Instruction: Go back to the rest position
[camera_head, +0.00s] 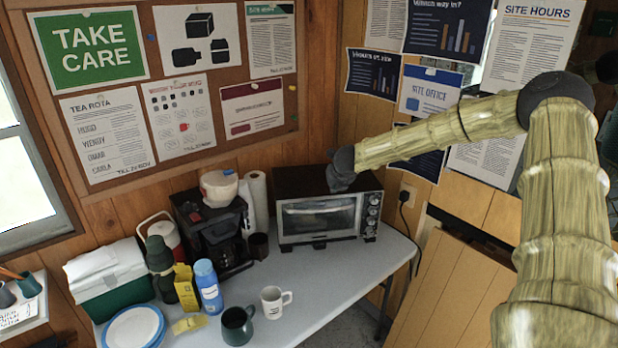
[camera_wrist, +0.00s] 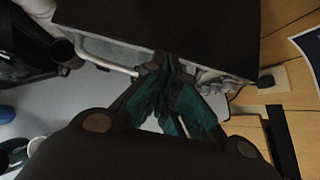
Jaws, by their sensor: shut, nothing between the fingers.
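My gripper shows in the wrist view (camera_wrist: 168,65) with its dark fingers and green pads drawn together, and nothing is between them. Its tips overlap the front edge of the toaster oven in that view; I cannot tell whether they touch it. In the head view the dark end of my arm (camera_head: 341,170) is in front of the oven's upper right part, and the fingers are hard to make out there. The toaster oven (camera_head: 318,222) has a dark top, a glass door that looks shut and knobs at the right. Its dark top (camera_wrist: 160,20) fills the upper wrist view.
The grey table (camera_head: 330,285) also holds a coffee maker (camera_head: 212,230), a paper roll (camera_head: 257,200), a cooler box (camera_head: 108,285), a blue bottle (camera_head: 208,287), a white mug (camera_head: 275,302), a dark green mug (camera_head: 237,325) and a plate (camera_head: 133,328). The table's front right is clear.

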